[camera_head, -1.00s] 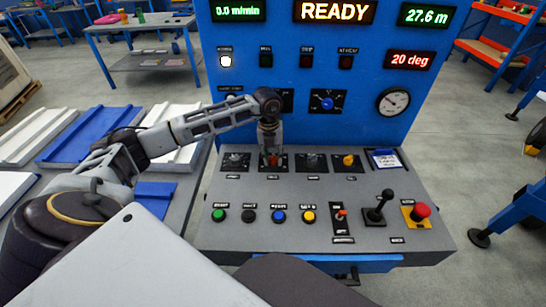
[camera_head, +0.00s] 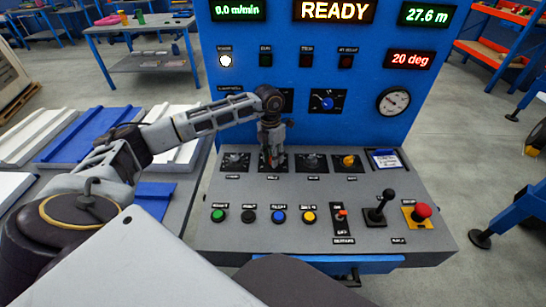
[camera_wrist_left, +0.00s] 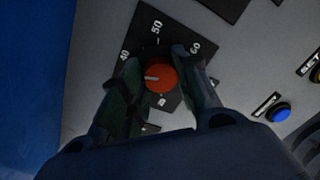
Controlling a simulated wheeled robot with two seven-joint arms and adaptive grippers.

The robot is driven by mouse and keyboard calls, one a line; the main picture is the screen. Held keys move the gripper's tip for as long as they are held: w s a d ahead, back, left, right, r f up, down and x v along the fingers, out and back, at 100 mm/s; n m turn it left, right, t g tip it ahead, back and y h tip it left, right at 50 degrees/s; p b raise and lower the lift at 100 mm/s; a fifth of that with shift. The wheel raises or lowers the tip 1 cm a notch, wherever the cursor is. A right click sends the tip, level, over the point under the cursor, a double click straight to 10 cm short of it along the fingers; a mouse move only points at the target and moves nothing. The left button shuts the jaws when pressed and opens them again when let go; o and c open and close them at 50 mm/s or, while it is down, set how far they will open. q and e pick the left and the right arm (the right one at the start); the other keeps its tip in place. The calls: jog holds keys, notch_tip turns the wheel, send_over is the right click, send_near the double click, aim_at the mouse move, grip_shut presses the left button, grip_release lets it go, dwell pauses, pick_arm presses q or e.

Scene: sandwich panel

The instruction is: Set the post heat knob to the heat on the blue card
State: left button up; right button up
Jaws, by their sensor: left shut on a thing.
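The post heat knob is a round red knob with a white pointer mark (camera_wrist_left: 160,76), on a dark plate with 40, 50 and 60 in the left wrist view. The mark points to the picture's left, near the 40 side. My left gripper (camera_wrist_left: 157,70) has a finger on each side of the knob and is shut on it. In the head view the left gripper (camera_head: 271,158) reaches down to the second knob from the left, mostly hiding it. A white and blue card (camera_head: 385,159) lies at the panel's back right; its writing is too small to read. My right gripper is not in view.
More knobs stand beside it, one with a yellow cap (camera_head: 348,161). In front are several coloured buttons, a toggle (camera_head: 340,214), a black joystick (camera_head: 378,209) and a red mushroom button (camera_head: 421,211). The blue upright panel (camera_head: 300,125) rises behind with lit displays.

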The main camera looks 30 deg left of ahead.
pick_arm(q)
jog(key=shift+w+m, duration=0.1)
jog(key=shift+m, duration=1.6)
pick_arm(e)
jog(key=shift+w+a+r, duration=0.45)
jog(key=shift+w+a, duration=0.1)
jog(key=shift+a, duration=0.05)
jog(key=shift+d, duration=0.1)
pick_arm(q)
jog(key=o, duration=1)
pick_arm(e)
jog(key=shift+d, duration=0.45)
pick_arm(q)
jog(key=shift+r, duration=0.15)
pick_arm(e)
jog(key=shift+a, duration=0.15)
